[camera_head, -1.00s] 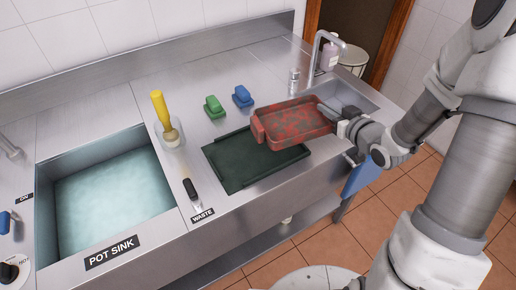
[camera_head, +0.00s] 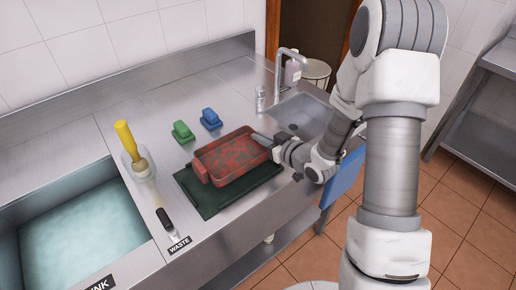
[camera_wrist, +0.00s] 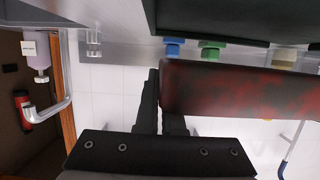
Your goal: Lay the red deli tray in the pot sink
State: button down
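The red deli tray (camera_head: 229,160) is a shallow, dark-mottled red tray. My gripper (camera_head: 268,140) is shut on its right end. In the wrist view, my fingers (camera_wrist: 160,112) pinch the near edge of the tray (camera_wrist: 240,90). The tray looks level and is held over a dark green tray (camera_head: 208,205), with a gap showing between them in the wrist view. The pot sink (camera_head: 55,200) is at the lower left, holding pale blue-green water. Its left part and some of its label are cut off by the picture edge.
A yellow-handled brush in a holder (camera_head: 138,168) and a black-handled scraper (camera_head: 165,218) lie between the tray and the pot sink. Green (camera_head: 182,131) and blue (camera_head: 210,119) scrubbers sit behind. A tap (camera_head: 280,70) and a small basin are at the right.

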aim_at(259, 148)
jog(key=shift+w+a+f, duration=0.15)
jog(key=shift+a+f, duration=0.15)
jog(key=shift+f, duration=1.85)
jog(key=shift+f+b, duration=0.25)
jog(key=shift+b, duration=0.15)
jog(key=c, duration=1)
grip_release()
jog(key=shift+c, duration=0.2)
jog(key=shift+r, duration=0.1)
